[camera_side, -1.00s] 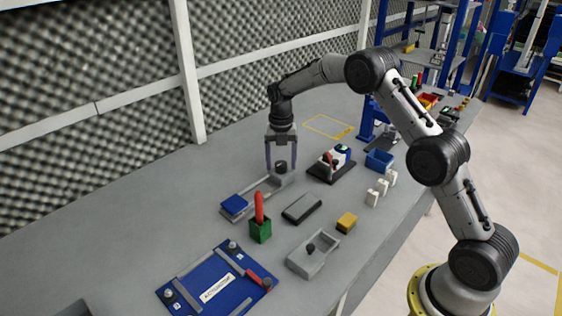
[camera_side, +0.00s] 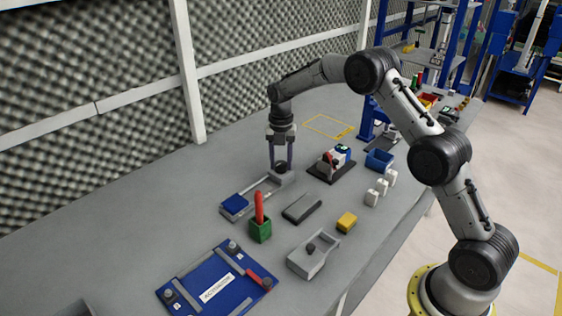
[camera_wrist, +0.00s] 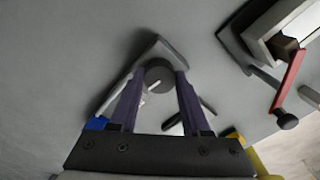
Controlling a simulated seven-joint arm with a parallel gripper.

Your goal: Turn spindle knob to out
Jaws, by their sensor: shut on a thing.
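The spindle knob (camera_wrist: 159,77) is a dark round knob with a pale pointer line on its face, in the upper middle of the wrist view. It stands at the far end of a grey vise-like fixture (camera_side: 261,190) with a blue block (camera_side: 235,204) at its other end. My gripper (camera_side: 281,167) points down over that end and is shut on the knob, one finger on each side of it. In the wrist view the two fingers (camera_wrist: 158,78) flank the knob. Any label for "out" cannot be read.
A dark-based device with a red lever (camera_side: 331,164) stands to the right. The bench at left is clear.

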